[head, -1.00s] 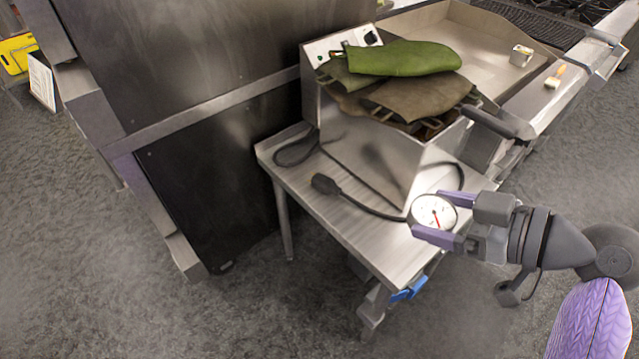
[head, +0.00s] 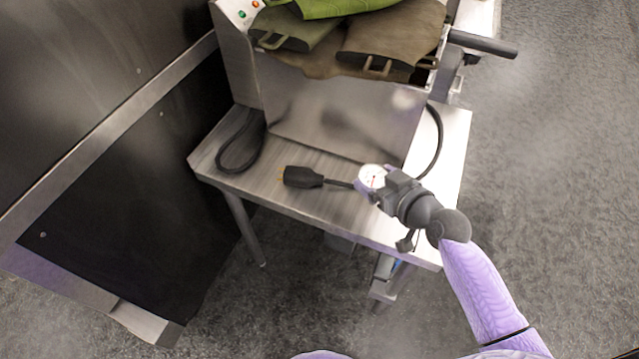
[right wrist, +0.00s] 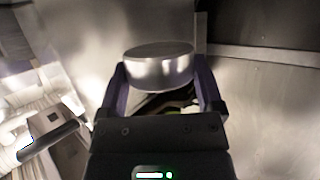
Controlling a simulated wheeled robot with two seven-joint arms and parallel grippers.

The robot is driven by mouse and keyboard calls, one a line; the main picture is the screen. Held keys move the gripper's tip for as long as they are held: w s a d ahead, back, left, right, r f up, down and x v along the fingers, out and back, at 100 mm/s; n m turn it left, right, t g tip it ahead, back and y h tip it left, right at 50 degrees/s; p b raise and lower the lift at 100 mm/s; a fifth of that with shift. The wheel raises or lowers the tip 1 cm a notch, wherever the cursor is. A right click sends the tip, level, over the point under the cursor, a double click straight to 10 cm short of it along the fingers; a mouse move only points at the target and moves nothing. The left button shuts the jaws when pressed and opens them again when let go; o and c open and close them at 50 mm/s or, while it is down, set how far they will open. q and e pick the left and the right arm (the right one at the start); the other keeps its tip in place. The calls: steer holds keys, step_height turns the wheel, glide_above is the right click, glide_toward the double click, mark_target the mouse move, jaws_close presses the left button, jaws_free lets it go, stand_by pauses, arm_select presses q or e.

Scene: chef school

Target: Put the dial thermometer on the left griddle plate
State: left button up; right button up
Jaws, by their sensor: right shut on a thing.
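The dial thermometer (head: 372,176) has a round white face and a metal rim. My right gripper (head: 369,186) is shut on it and holds it over the front part of the steel table, in front of the steel appliance. In the right wrist view the thermometer (right wrist: 160,68) shows as a shiny metal disc between the two fingers (right wrist: 160,82). No griddle plate can be made out in the views now. My left gripper is not in view.
A steel appliance (head: 325,120) stands on the steel table (head: 225,160), with brown mitts (head: 390,38) and a green mitt (head: 340,8) on top. A black plug (head: 302,177) and cable lie on the table. A dark handle (head: 485,44) juts out at right. Open floor (head: 560,180) lies to the right.

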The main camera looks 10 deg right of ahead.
mark_target(369, 216)
step_height(369, 216, down, 11)
steer(key=b, duration=0.7)
steer(key=shift+r, duration=0.3)
steer(key=shift+f, duration=0.2)
steer(key=o, duration=1)
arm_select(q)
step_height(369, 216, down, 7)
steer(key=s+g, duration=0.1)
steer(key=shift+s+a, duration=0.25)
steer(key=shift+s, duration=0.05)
arm_select(e)
steer(key=shift+o, duration=0.2)
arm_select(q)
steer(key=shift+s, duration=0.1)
arm_select(e)
steer(key=shift+r, duration=0.1)
